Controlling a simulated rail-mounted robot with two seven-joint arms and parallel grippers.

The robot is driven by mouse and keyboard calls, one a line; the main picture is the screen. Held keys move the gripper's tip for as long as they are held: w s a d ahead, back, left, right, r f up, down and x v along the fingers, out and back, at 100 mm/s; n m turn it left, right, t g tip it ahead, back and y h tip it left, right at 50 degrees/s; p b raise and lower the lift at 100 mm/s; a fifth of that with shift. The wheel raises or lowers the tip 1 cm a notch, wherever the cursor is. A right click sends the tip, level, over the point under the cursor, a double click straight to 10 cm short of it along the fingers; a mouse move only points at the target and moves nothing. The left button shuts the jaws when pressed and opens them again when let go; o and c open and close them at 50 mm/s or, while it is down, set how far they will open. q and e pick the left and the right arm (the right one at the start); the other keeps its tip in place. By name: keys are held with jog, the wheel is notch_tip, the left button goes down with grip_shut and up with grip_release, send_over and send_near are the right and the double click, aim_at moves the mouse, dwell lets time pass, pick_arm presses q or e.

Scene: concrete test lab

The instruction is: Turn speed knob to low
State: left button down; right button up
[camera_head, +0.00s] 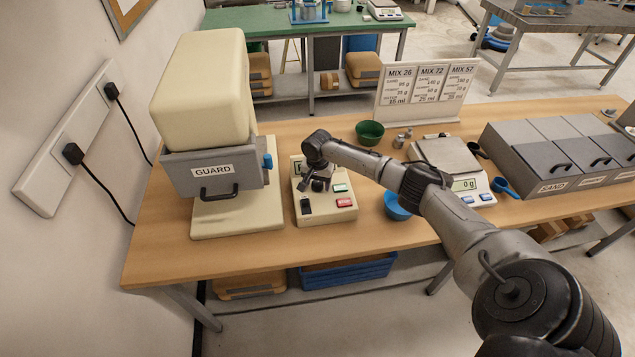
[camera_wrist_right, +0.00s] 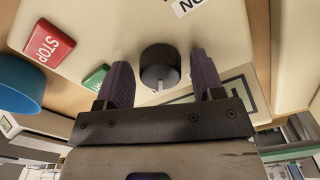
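The speed knob (camera_wrist_right: 160,68) is a dark round knob with a pale pointer mark on the control box. It shows in the right wrist view between the two fingers of my right gripper (camera_wrist_right: 161,80). The fingers are apart, with a gap on each side of the knob. In the head view my right gripper (camera_head: 318,182) is over the cream control box (camera_head: 335,212) and hides most of the knob. The box carries a red STOP button (camera_wrist_right: 48,44), a green button (camera_wrist_right: 96,78) and a display (camera_wrist_right: 238,93). My left gripper is not in view.
The cream mixer with its GUARD panel (camera_head: 212,170) stands left of the box. A blue bowl (camera_head: 396,207), a green bowl (camera_head: 370,132) and a scale (camera_head: 447,160) are to the right. Grey bins (camera_head: 560,150) stand farther right. The table's front strip is clear.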

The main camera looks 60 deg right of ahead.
jog(key=c, duration=0.7)
jog(key=shift+r+n+p, duration=0.2)
jog(key=shift+n+p, duration=0.8)
jog(key=shift+p, duration=0.1)
jog(key=shift+c, duration=0.2)
jog(key=n+p, duration=0.1)
jog(key=n, duration=0.1)
jog(key=shift+n+p, duration=0.3)
jog(key=shift+p, duration=0.1)
jog(key=n+p, duration=0.1)
jog(key=n, duration=0.1)
jog(key=shift+n, duration=0.4)
jog(key=n, duration=0.3)
jog(key=shift+f+p, duration=0.1)
jog(key=shift+p, duration=0.3)
jog(key=shift+n, duration=1.9)
